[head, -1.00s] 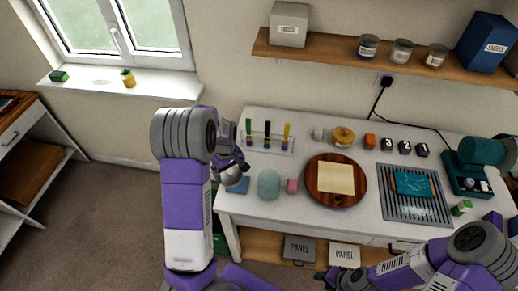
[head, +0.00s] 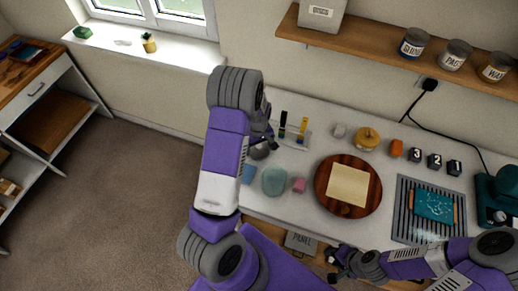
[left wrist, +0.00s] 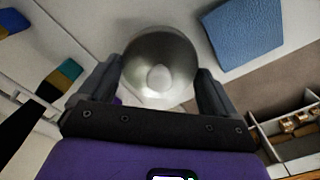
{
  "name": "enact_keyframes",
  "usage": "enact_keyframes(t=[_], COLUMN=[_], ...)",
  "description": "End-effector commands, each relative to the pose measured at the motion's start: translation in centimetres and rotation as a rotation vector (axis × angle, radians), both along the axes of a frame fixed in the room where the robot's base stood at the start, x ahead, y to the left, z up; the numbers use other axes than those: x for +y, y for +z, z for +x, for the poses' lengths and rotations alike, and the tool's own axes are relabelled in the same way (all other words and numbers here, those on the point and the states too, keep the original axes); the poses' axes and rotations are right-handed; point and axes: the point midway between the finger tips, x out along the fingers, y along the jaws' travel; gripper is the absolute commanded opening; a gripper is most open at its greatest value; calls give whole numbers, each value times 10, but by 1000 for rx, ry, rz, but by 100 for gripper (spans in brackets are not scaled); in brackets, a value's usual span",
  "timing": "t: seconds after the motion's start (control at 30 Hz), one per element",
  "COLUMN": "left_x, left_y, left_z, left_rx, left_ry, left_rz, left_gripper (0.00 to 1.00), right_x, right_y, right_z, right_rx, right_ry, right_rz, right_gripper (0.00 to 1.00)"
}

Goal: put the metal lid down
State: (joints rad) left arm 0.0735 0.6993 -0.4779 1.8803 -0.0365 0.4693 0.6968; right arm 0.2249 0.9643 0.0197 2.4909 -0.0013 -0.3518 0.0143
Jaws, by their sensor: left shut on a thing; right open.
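The metal lid (left wrist: 158,62) is a round, shiny grey disc with a pale knob-like spot at its centre in the left wrist view. My left gripper (left wrist: 158,85) is shut on it, one finger at each side. In the head view the lid (head: 260,150) shows partly behind my left gripper (head: 262,140), near the table's left end, between the blue block (head: 248,173) and the tube rack (head: 297,138). I cannot tell whether it touches the white table (head: 317,117). My right gripper (head: 336,262) is open and empty at the table's front edge.
A pale green round thing (head: 274,181) and a pink block (head: 299,185) stand close by. A round wooden board (head: 348,207) bears a cream sheet (head: 348,185). An amber-topped jar (head: 367,138), an orange block (head: 396,148) and numbered dark blocks (head: 434,160) stand behind.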

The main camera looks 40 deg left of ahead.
Motion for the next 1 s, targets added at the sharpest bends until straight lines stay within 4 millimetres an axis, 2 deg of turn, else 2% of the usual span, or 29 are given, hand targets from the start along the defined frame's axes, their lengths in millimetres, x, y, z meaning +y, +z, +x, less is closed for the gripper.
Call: enact_keyframes(t=[0.1, 0.17, 0.53, 0.57, 0.6, 0.87, 1.0], left_x=[0, 0, 0, 0, 0, 0, 0], left_y=[-20, -26, -31, -30, -29, -27, -12], left_z=[-1, -1, 0, 0, 0, 0, 1], left_rx=[4, 3, 0, 0, 0, 0, -4], left_ry=[0, 0, -1, -1, -1, 0, 0], left_rz=[0, -1, 0, 0, 0, 0, 1], left_gripper=[62, 62, 62, 96, 100, 100, 100], right_x=[0, 0, 0, 0, 0, 0, 0], right_y=[-1, -1, -5, -4, -4, -1, 0], right_z=[0, 0, 0, 0, 0, 0, 0], right_rx=[0, 0, 0, 0, 0, 0, 0], right_ry=[0, 0, 0, 0, 0, 0, 0], right_rz=[0, 0, 0, 0, 0, 0, 0], right_gripper=[43, 43, 43, 43, 43, 43, 43])
